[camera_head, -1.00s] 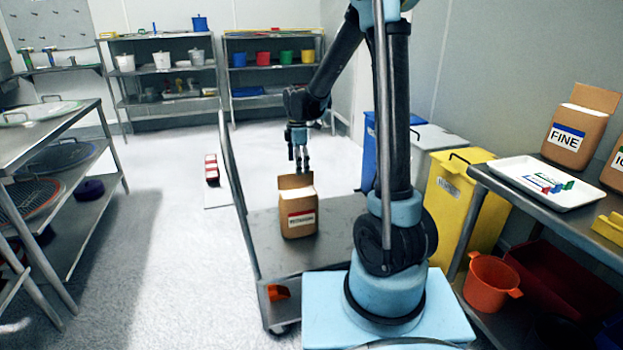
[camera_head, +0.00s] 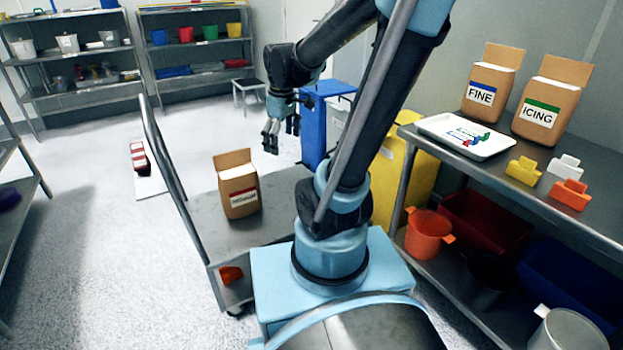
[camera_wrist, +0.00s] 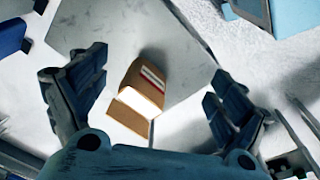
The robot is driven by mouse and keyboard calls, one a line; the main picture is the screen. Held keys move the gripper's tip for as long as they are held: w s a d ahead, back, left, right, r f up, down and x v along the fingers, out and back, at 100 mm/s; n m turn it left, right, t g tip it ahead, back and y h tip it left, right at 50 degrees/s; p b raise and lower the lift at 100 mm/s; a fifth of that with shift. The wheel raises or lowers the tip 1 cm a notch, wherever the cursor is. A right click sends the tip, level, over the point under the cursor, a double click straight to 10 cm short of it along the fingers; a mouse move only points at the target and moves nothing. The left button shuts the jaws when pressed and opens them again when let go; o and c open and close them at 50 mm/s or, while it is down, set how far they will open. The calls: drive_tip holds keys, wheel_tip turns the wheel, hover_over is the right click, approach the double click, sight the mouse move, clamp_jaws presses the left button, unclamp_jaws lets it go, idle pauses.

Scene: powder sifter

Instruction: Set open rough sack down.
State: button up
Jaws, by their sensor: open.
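An open brown paper sack (camera_head: 238,190) with a red-edged label stands upright on the grey cart deck (camera_head: 215,246). The label text is too blurred to read with certainty. My gripper (camera_head: 270,145) is above and to the right of the sack, apart from it, with its fingers spread and empty. In the wrist view, the sack (camera_wrist: 140,92) lies between and beyond the open fingers of my gripper (camera_wrist: 155,105), its pale open top facing the camera.
The right bench holds the FINE sack (camera_head: 490,85), the ICING sack (camera_head: 550,98), a white tray (camera_head: 440,129) and several coloured clips. Blue (camera_head: 315,122) and yellow (camera_head: 388,195) bins stand behind my arm. The cart's handrail (camera_head: 165,160) rises left of the sack.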

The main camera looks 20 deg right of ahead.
drive_tip(key=s+d+f+m, duration=0.3)
drive_tip(key=s+m, duration=0.1)
drive_tip(key=s, duration=0.3)
drive_tip(key=s+d+f+m+t, duration=0.1)
drive_tip(key=s+d+f+m, duration=0.1)
drive_tip(key=s+m, duration=0.3)
drive_tip(key=shift+s+d+f, duration=0.4)
drive_tip(key=shift+s+f, duration=0.15)
drive_tip(key=shift+s, duration=0.5)
